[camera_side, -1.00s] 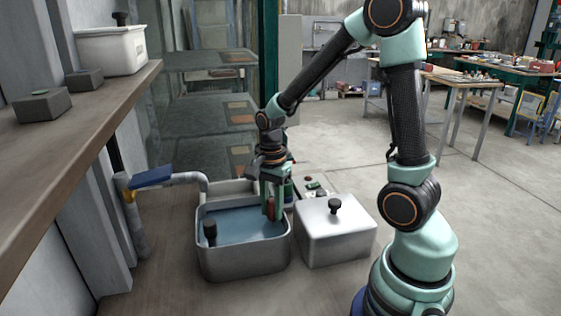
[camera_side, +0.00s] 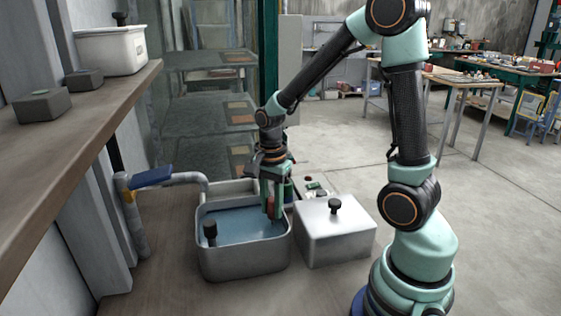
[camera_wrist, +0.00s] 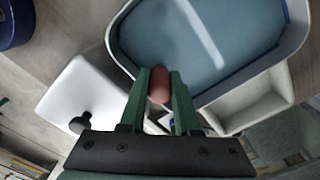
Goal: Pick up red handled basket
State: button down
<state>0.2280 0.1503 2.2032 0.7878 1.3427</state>
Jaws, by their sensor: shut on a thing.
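The red handle (camera_side: 271,208) stands upright at the right side of a metal basin (camera_side: 245,264) that holds blue liquid. My gripper (camera_side: 272,212) points down over that side, with its green fingers on either side of the handle. In the wrist view, the handle's rounded reddish end (camera_wrist: 159,84) shows between my gripper's fingers (camera_wrist: 162,80), which are shut on it. The basket body under the handle cannot be made out in either view.
A lidded metal box (camera_side: 335,235) with a black knob stands close to the right of the basin. A pipe with a blue lever (camera_side: 152,177) reaches in from the left. A shelf (camera_side: 70,125) overhangs the left.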

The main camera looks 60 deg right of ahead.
notch_tip(320, 180, up, 19)
jog(key=shift+f, duration=9.15)
jog(key=shift+r, duration=0.15)
